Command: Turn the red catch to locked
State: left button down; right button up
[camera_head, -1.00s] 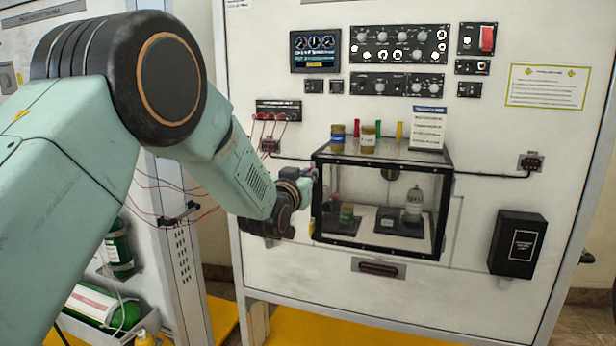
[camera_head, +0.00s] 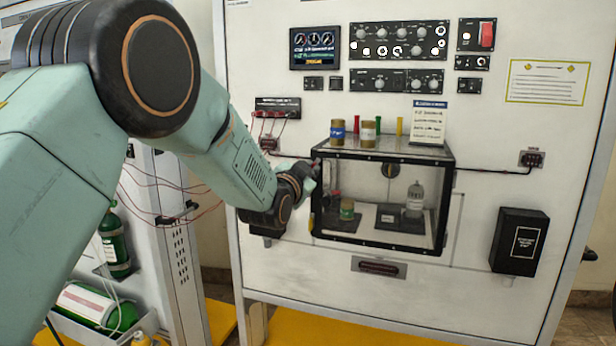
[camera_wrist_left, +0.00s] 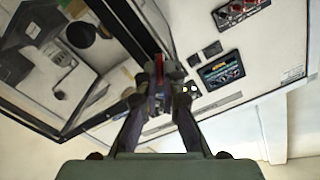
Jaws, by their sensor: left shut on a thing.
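The clear box with a black frame (camera_head: 383,239) is fixed to the white panel. My left gripper (camera_head: 313,168) is at the upper part of its left front edge, and its fingertips point up and right. In the left wrist view the fingers (camera_wrist_left: 163,88) are close together on a small part at the box's dark frame. A dark red patch of the red catch (camera_wrist_left: 157,96) shows between them. The fingers hide most of the catch, and its exact angle cannot be told. My right gripper is not in view.
Jars (camera_head: 368,133) and a small sign (camera_head: 428,122) stand on the box. A terminal block with red wires (camera_head: 270,145) is close above my left wrist. A black box (camera_head: 518,241) is at the right. The panel below the clear box is mostly clear.

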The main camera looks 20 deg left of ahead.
pick_arm(q)
jog(key=m+b, duration=0.1)
jog(key=m, duration=0.2)
jog(key=m+b, duration=0.1)
jog(key=m, duration=0.3)
jog(key=m+b, duration=0.2)
jog(key=m, duration=0.2)
jog(key=shift+d+f, duration=0.2)
jog(key=shift+f, duration=0.15)
jog(key=shift+m, duration=0.3)
jog(key=c, duration=1.5)
grip_release()
jog(key=shift+s, duration=0.1)
jog(key=s, duration=1.2)
jog(key=shift+a, duration=0.2)
jog(key=shift+w, duration=0.1)
